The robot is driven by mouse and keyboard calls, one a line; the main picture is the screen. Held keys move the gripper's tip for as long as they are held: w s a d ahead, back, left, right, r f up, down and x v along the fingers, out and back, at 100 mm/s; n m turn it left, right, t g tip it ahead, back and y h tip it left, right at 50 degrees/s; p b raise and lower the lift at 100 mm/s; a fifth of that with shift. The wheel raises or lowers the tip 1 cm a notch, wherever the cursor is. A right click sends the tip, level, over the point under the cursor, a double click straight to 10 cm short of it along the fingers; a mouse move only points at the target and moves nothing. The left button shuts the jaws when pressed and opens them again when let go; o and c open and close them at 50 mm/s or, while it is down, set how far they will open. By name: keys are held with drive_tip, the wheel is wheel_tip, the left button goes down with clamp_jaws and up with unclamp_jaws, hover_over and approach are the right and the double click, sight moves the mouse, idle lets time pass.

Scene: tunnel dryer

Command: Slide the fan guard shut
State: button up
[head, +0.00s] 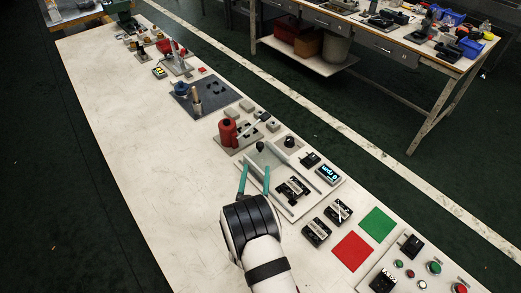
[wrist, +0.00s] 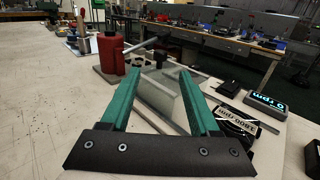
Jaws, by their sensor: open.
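The fan guard (head: 258,158) looks like a pale grey upright panel on a light base plate, with a dark round knob (head: 260,146) at its far end. In the wrist view the guard (wrist: 161,98) lies between and beyond my fingers, and the knob (wrist: 159,58) shows just past the fingertips. My gripper (head: 254,178) is open and empty, its two green fingers at the near side of the guard. In the wrist view the gripper (wrist: 160,74) points toward the knob. Whether a finger touches the guard is unclear. A black part (head: 293,188) sits on the same base, right of the guard.
A display (head: 328,174) reading 0 rpm stands to the right. A red container (head: 228,132) with a grey lever stands just beyond the guard. Green (head: 377,224) and red (head: 351,252) squares and a button panel lie nearer. The table's left side is clear.

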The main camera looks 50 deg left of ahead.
sight(260, 149)
drive_tip(key=x, duration=0.8)
drive_tip(key=shift+w+a, duration=0.15)
drive_tip(key=shift+w, duration=0.1)
clamp_jaws()
idle(0.9)
